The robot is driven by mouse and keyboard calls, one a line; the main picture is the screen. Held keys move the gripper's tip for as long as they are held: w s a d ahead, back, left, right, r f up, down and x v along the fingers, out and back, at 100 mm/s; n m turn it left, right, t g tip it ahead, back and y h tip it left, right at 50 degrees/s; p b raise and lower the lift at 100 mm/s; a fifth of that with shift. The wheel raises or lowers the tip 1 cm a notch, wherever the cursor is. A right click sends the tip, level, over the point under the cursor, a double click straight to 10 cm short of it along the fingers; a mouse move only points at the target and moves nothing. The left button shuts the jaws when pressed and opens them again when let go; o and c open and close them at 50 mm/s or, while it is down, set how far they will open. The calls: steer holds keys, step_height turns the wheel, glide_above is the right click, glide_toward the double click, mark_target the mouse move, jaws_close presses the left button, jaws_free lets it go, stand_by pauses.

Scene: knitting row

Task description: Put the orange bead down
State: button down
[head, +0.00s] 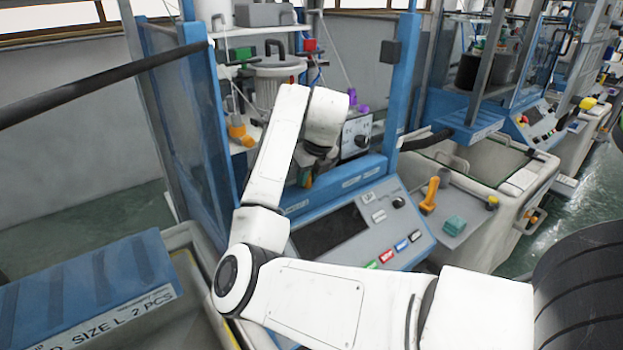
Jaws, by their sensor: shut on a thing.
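My gripper (308,172) hangs below the white wrist of my arm, inside the blue-framed machine bay. It is small in view and partly hidden by my forearm. A small orange spot at its tip looks like the orange bead (307,181), held between the shut jaws. Its shape is too small to make out. I cannot tell whether it touches a surface below.
The control panel (383,216) with a dark screen is in front of the bay. Blue posts (403,85) flank the bay. A grey lidded pot (277,68) stands behind my arm. An orange handle (430,194) and a teal block (455,225) are at right.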

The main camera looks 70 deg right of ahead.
steer(key=shift+s+r, duration=0.1)
steer(key=c, duration=1)
jaws_free()
